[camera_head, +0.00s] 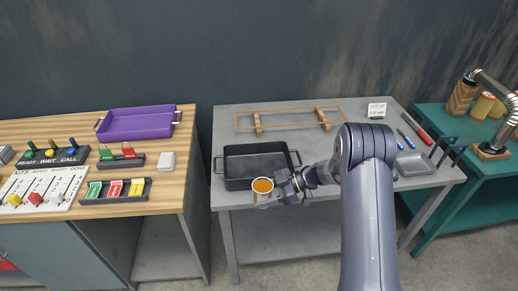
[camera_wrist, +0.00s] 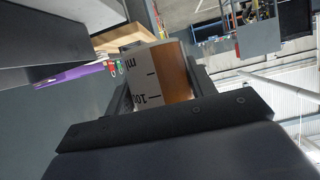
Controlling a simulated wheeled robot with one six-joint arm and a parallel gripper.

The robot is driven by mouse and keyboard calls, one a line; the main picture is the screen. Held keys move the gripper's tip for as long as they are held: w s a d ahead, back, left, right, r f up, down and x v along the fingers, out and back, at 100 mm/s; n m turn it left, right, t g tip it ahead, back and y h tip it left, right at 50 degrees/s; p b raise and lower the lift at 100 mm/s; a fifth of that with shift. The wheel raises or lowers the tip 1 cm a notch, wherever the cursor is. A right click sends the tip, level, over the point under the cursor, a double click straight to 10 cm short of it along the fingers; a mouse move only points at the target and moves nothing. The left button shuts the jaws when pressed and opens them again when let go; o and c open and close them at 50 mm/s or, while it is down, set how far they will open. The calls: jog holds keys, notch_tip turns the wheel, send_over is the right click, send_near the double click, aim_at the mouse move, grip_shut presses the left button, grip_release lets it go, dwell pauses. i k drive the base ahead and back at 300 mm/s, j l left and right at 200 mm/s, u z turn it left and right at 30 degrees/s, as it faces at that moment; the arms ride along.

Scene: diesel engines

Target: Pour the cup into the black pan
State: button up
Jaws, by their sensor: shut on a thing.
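The cup (camera_head: 262,186) is pale with dark scale marks and holds amber-brown liquid. In the head view its round mouth faces up and it looks about upright. My gripper (camera_head: 274,189) is shut on it from the right. The black pan (camera_head: 252,162) is a rectangular tray with side handles on the grey table. The cup overlaps the pan's front wall near its right corner in the picture; the gap between them is unclear. In the wrist view the cup (camera_wrist: 157,77) sits between the fingers of my gripper (camera_wrist: 160,85). The pan's floor looks empty.
A wooden frame (camera_head: 287,118) lies behind the pan on the grey table (camera_head: 225,125). A small grey tray (camera_head: 415,164), a sign (camera_head: 377,110) and tools are at the right. A purple tray (camera_head: 138,123) stands on the wooden bench at the left.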

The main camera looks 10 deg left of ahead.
aim_at(244, 163)
jog(key=i, duration=1.1)
